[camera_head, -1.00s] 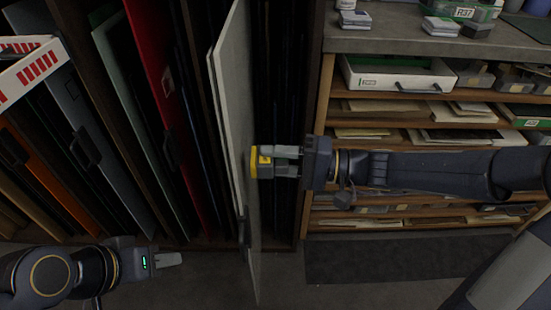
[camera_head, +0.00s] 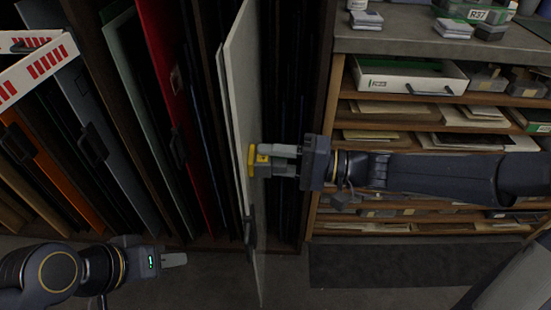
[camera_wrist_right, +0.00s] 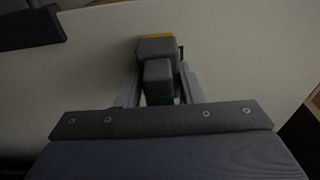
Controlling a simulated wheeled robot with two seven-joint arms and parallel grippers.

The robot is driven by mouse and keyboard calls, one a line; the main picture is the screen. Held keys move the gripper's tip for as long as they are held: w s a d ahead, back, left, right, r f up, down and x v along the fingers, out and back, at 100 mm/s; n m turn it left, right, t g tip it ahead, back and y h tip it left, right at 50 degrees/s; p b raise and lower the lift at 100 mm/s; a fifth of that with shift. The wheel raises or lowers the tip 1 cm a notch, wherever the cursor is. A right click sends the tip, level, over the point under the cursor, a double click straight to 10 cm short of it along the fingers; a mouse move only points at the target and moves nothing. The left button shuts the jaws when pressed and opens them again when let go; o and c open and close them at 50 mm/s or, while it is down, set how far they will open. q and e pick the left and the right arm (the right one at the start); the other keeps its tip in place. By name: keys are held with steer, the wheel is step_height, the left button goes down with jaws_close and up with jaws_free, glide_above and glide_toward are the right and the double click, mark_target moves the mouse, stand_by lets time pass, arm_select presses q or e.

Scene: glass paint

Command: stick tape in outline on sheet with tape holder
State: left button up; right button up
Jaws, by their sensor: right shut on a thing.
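A pale sheet (camera_head: 245,100) stands upright, edge-on to the head view, pulled partly out of the rack. My right gripper (camera_head: 278,161) is shut on the tape holder (camera_head: 252,160), a yellow and grey block at the face of the sheet. In the right wrist view the tape holder (camera_wrist_right: 157,55) sits between the fingers against the pale sheet (camera_wrist_right: 235,50); I cannot tell if it touches. The outline on the sheet cannot be made out. My left gripper (camera_head: 174,260) is low at the left, away from the sheet; its fingers are seen side-on.
A rack of upright panels, including a red panel (camera_head: 165,80) and an orange panel (camera_head: 50,165), fills the left. A shelf unit (camera_head: 340,120) with trays and papers stands at the right. A dark mat (camera_head: 400,262) lies on the floor below it.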

steer(key=shift+w, duration=5.3)
steer(key=shift+f+b, duration=0.1)
steer(key=shift+b, duration=0.2)
steer(key=shift+s+b, duration=0.65)
steer(key=shift+s, duration=0.15)
steer(key=shift+s+d+b, duration=0.1)
steer(key=shift+s+b, duration=0.45)
steer(key=shift+s, duration=0.45)
steer(key=shift+s+b, duration=0.65)
steer(key=shift+s, duration=0.15)
steer(key=s+b, duration=0.2)
steer(key=s, duration=0.1)
steer(key=shift+s, duration=0.3)
steer(key=shift+s+a+b, duration=0.2)
steer(key=shift+s+b, duration=0.3)
steer(key=shift+s, duration=0.5)
